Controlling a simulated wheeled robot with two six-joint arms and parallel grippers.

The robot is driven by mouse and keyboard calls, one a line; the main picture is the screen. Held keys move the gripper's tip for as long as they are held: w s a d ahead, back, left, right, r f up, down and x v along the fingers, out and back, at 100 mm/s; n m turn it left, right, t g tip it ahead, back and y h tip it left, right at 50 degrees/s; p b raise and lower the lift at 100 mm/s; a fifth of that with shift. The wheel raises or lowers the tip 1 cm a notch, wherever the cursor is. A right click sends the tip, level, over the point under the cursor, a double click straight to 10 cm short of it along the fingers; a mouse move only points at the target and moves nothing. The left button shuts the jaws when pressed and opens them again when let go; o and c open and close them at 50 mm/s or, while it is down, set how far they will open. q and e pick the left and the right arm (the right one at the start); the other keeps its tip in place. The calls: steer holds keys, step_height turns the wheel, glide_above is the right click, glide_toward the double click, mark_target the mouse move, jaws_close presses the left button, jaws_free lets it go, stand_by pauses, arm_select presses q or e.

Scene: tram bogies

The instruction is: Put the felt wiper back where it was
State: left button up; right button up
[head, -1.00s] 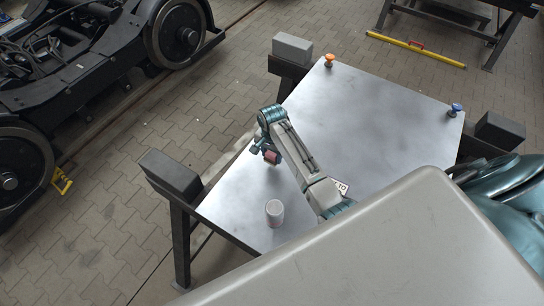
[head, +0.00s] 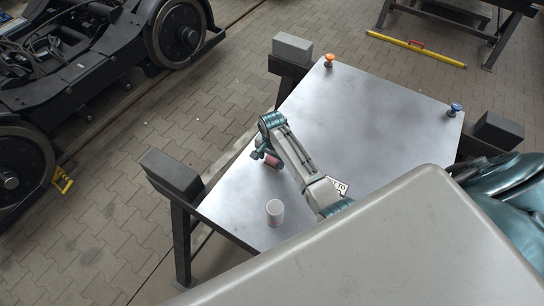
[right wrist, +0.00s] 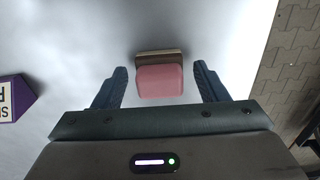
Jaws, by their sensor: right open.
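The felt wiper, a pink block on a brown and beige base, stands in the right wrist view (right wrist: 160,80) between the open fingers of my right gripper (right wrist: 161,88). There is a gap on either side of it. In the head view the wiper (head: 272,161) shows small and reddish on the metal tabletop (head: 365,120), or very near it, just below my right gripper (head: 264,155). The gripper partly hides it. My left gripper is not in view.
A pale cylinder (head: 275,212) stands near the table's front edge. An orange knob-like piece (head: 329,60) and a blue one (head: 454,110) stand at the far corners. The table's middle right is clear.

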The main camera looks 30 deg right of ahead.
mark_target(272, 158)
step_height(272, 158, up, 12)
steer(key=b, duration=0.4)
steer(key=shift+r, duration=0.15)
